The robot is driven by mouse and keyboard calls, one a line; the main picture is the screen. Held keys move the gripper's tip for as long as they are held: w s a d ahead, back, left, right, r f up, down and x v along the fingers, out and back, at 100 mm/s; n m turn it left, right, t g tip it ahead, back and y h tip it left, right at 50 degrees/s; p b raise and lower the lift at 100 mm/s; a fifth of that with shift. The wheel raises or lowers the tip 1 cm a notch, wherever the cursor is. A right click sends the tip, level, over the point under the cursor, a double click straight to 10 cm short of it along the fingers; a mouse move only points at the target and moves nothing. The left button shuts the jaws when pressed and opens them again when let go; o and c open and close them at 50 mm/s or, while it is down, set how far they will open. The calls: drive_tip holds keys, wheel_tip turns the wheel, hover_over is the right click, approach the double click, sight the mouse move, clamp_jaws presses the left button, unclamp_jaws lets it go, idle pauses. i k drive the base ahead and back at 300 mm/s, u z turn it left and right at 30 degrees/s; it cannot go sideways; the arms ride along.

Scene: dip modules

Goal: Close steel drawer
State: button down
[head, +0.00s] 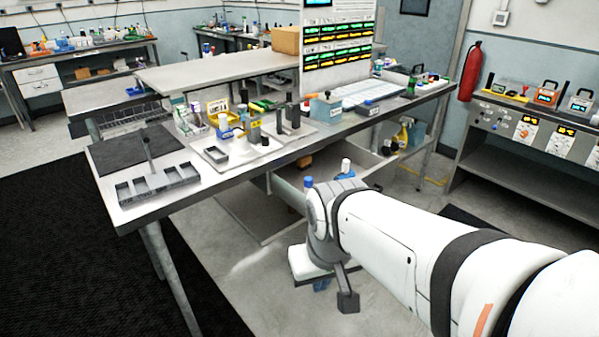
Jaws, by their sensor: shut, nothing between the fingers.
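The steel drawer (284,190) is pulled out from under the workbench (222,183). Its left side wall and part of its inside show, while my arm hides its front. My gripper (347,301) points down below my wrist, in front of the drawer and lower in the picture. It looks shut and empty. I cannot tell whether any part of my arm touches the drawer.
The benchtop holds a grey slotted rack (158,186), small bottles and bins. A lower shelf (245,215) lies under the drawer. A bench with instruments (520,150) and a red fire extinguisher (470,72) are at right. Floor is clear at front left.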

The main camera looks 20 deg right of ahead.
sight(377, 172)
drive_tip(key=i, duration=0.85)
